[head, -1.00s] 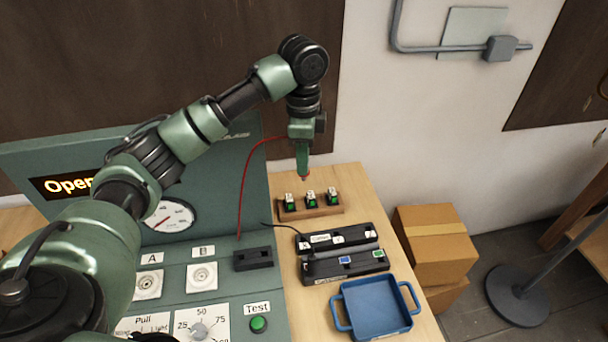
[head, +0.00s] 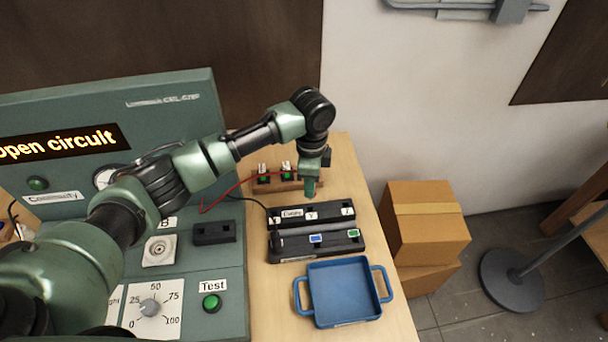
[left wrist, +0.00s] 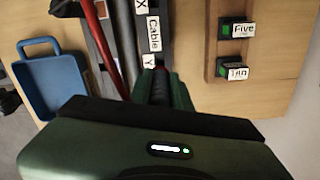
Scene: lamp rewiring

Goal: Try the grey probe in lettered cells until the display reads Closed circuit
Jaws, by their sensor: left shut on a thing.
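My left gripper (head: 311,192) points down over the black lettered block (head: 340,222). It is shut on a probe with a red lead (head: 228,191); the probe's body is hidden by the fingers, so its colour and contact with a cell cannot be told. In the left wrist view the fingers (left wrist: 162,80) are close to the Y label (left wrist: 149,61), beside the X and Cable labels (left wrist: 153,28). A grey rod (left wrist: 126,40) and red lead (left wrist: 105,45) run alongside. The display (head: 60,143) reads "open circuit". My right gripper is not in view.
A wooden rack (head: 320,184) with green-based labelled pieces stands behind the block; Five (left wrist: 238,30) and Ten (left wrist: 233,71) are readable. A blue tray (head: 343,290) lies in front. The console has a green Test button (head: 211,302) and a dial (head: 150,307). Cardboard boxes (head: 425,230) stand right of the table.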

